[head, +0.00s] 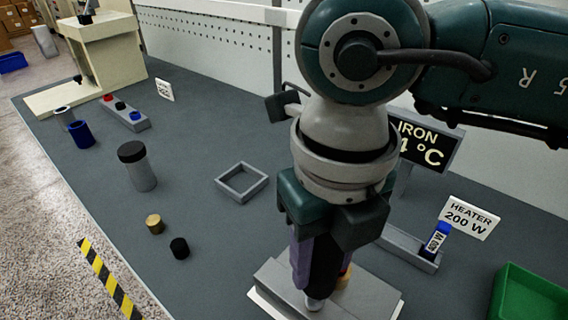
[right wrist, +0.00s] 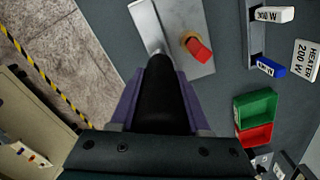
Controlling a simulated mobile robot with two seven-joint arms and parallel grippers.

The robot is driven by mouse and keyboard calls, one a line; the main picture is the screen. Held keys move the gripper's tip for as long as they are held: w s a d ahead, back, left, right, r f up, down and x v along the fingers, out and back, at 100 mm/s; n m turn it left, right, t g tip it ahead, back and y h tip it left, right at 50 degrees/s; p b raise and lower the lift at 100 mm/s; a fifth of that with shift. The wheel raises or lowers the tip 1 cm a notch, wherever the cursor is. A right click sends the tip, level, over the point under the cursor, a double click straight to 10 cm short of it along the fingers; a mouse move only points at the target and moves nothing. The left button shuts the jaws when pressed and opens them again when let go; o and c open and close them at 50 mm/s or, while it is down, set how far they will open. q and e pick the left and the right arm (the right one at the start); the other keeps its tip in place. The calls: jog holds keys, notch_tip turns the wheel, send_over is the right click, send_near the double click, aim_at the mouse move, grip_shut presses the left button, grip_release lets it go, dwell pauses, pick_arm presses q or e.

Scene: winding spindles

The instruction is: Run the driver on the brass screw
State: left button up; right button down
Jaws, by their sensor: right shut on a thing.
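My right gripper (head: 318,262) points down over the grey plate (head: 270,275) at the front middle of the bench. It is shut on a dark driver, which shows black between the purple fingers in the right wrist view (right wrist: 162,100). The driver's lower end is over the plate's left part. I cannot tell whether it touches anything there. A brass piece with a red top (right wrist: 197,47) stands on the plate to the right of the driver. In the head view it is mostly hidden behind the gripper. I cannot make out a separate brass screw under the driver. My left gripper is not in view.
A green bin (head: 530,298) is at the right front. A grey holder with a blue-capped item (head: 437,240) stands by the heater sign (head: 468,217). An empty square frame (head: 241,182), a dark-lidded jar (head: 138,168), a brass cylinder (head: 153,224) and a black cylinder (head: 180,248) are left.

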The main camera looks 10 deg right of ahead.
jog(key=shift+r, duration=0.1)
notch_tip(320, 180, up, 3)
jog(key=shift+f+p, duration=0.15)
jog(key=shift+p, duration=1.1)
jog(key=shift+r+p, duration=1.65)
jog(key=shift+r, duration=0.45)
jog(key=shift+f, duration=0.1)
